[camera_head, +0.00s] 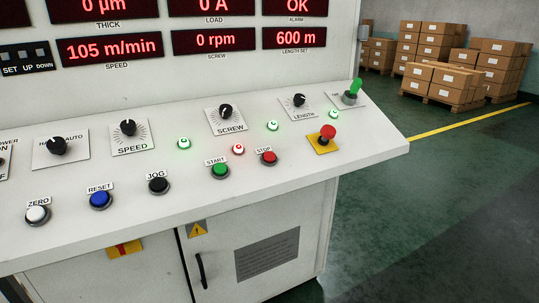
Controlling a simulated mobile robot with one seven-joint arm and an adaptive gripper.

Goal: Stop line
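The red STOP button (269,158) sits on the sloped white control panel (320,175), below its STOP label and right of the green START button (220,170). A red mushroom button (328,133) stands on a yellow plate to the upper right of STOP. The speed display (114,47) reads 105 m/min, the screw display (215,40) 0 rpm, the load display (213,7) 0 A and the alarm display (295,7) OK. My gripper is not in view.
Black JOG (159,185), blue RESET (100,199) and white ZERO (37,214) buttons line the panel's front edge. Several knobs, including SPEED (129,128), sit behind them. A green-handled switch (353,91) stands at the right end. Stacked boxes (440,84) stand at the back right; the green floor beside the cabinet is clear.

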